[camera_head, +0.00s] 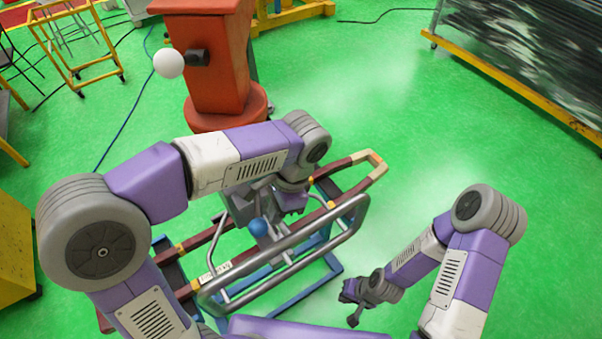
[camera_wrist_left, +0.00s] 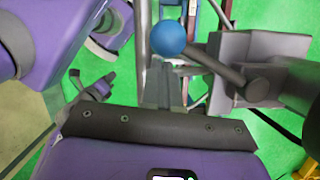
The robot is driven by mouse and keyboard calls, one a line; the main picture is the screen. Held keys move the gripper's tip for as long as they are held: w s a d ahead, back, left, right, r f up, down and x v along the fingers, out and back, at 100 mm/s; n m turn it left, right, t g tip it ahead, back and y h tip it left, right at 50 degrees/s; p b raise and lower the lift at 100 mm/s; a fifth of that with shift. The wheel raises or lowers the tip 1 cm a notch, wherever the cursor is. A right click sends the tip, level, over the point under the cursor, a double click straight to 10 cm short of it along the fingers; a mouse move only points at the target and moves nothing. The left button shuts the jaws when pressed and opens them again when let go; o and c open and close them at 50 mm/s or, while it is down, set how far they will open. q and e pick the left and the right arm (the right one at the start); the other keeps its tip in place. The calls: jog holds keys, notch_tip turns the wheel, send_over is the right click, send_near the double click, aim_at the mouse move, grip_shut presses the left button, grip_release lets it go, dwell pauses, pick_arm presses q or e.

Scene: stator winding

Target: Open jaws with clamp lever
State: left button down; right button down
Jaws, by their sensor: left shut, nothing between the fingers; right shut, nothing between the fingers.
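The clamp lever shows in the left wrist view as a dark rod (camera_wrist_left: 226,68) with a blue ball knob (camera_wrist_left: 166,38), ending at a grey clamp block (camera_wrist_left: 262,47). In the head view the blue knob (camera_head: 258,228) sits in the middle of the frame stand. My left gripper (camera_head: 290,203) is shut and empty, just above and right of the knob, partly hidden by its own wrist. I cannot tell whether it touches the lever. The jaws are not clearly visible. My right gripper (camera_head: 353,300) is shut and empty, low and right of the stand.
The stand has a grey tubular rail (camera_head: 290,252), dark red bars (camera_head: 345,193) and a blue base (camera_head: 305,290). An orange pedestal (camera_head: 215,65) with a white ball (camera_head: 169,64) stands behind it. Yellow carts (camera_head: 75,45) are at the back left. Green floor is clear at right.

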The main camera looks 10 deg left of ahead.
pick_arm(q)
jog(key=shift+s+a, duration=0.15)
jog(key=shift+a, duration=0.05)
dwell(0.5)
jog(key=w+d+r+p, duration=0.2)
jog(key=d+r, duration=0.4)
jog(key=r, duration=0.4)
jog(key=shift+w+r+p, duration=0.15)
jog(key=shift+w+p, duration=0.2)
jog(key=shift+w, duration=0.2)
